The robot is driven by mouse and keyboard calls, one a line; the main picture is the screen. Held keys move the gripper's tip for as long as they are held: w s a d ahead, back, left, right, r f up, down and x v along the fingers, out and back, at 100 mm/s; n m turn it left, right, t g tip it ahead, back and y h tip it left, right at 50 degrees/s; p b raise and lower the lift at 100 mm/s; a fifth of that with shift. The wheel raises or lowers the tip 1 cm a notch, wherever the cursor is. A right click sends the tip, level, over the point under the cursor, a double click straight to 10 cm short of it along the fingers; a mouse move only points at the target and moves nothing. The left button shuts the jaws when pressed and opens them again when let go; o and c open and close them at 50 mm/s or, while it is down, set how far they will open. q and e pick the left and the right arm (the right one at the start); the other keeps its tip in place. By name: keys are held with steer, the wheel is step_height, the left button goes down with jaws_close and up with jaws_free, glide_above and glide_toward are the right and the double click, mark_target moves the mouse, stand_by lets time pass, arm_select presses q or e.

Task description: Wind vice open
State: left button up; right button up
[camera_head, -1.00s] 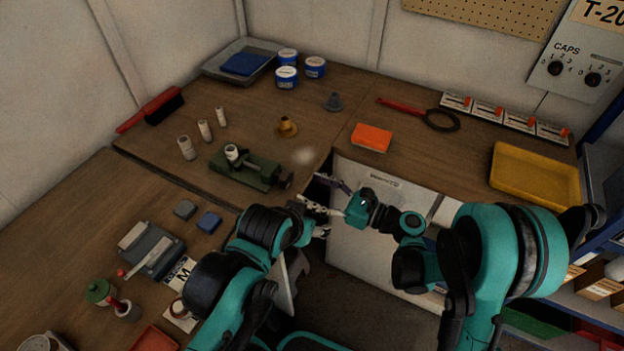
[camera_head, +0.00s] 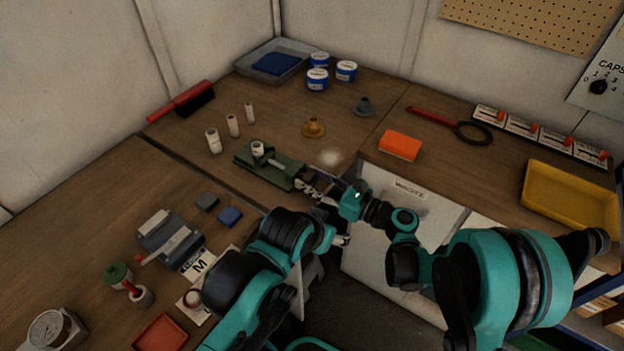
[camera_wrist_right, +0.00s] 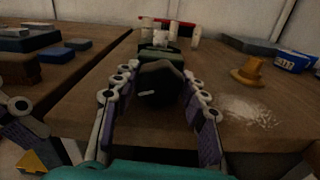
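The green vice (camera_head: 262,168) stands near the front edge of the back bench, with a white cylinder (camera_head: 257,149) upright at its jaws. It also shows in the right wrist view (camera_wrist_right: 160,53), where its dark round screw end (camera_wrist_right: 160,86) points towards me. My right gripper (camera_head: 312,186) is at this end of the vice. Its two fingers (camera_wrist_right: 161,108) are spread, one on each side of the screw end, with visible gaps. My left gripper (camera_head: 340,240) is lower, in front of the bench and mostly hidden by its own arm; its opening cannot be told.
Several white cylinders (camera_head: 233,126) stand behind the vice. A brass-coloured funnel-like part (camera_head: 313,127) and a pale powder patch (camera_head: 328,157) lie to its right. An orange block (camera_head: 400,145) is farther right. Grey and blue blocks (camera_head: 230,216) lie on the left bench.

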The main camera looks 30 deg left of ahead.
steer(key=shift+c, duration=1.1)
steer(key=n, duration=0.4)
steer(key=shift+n, duration=0.4)
steer(key=o, duration=1.2)
steer(key=shift+d, duration=0.1)
steer(key=d, duration=0.8)
steer(key=s+d, duration=0.1)
steer(key=d, duration=0.2)
steer(key=shift+d, duration=0.4)
